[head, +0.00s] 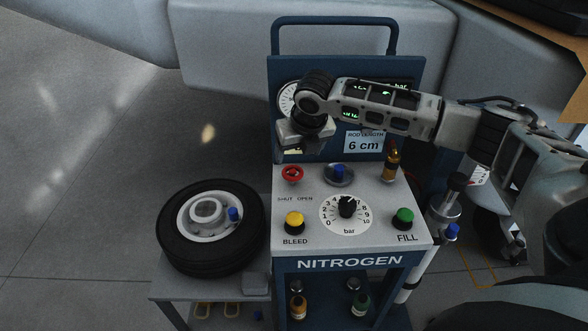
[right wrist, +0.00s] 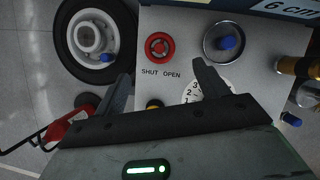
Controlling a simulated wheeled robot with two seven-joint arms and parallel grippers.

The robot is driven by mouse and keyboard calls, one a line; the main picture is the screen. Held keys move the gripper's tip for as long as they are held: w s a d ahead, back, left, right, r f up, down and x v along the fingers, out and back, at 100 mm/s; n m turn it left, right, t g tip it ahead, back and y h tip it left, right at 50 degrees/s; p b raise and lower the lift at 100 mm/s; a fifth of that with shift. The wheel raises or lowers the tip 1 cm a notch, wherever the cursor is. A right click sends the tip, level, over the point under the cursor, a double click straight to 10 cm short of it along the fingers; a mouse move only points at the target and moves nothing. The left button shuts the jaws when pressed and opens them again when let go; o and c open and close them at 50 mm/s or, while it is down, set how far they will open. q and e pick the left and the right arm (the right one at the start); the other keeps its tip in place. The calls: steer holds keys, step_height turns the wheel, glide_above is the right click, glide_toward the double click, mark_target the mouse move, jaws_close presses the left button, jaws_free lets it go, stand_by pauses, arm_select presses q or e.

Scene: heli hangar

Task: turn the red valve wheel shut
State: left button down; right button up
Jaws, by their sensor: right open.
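The red valve wheel (head: 291,173) sits on the light top panel of the nitrogen cart (head: 365,262), at its back left, above the words SHUT and OPEN. It also shows in the right wrist view (right wrist: 159,46), apart from my fingers and just beyond the gap between their tips. My right gripper (head: 304,136) hangs above and behind the wheel in the head view. In the right wrist view the right gripper (right wrist: 160,72) is open and empty, with a finger on either side. My left gripper is not in view.
A yellow BLEED button (head: 294,222), black dial (head: 347,207) and green FILL button (head: 402,218) lie nearer. A tyre (head: 175,229) rests on a side shelf at left.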

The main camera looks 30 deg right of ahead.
mark_target(293, 171)
steer(key=x, duration=0.8)
steer(key=shift+w+f+b, duration=0.15)
steer(key=shift+f+b, duration=0.15)
steer(key=shift+b, duration=0.1)
steer(key=c, duration=1)
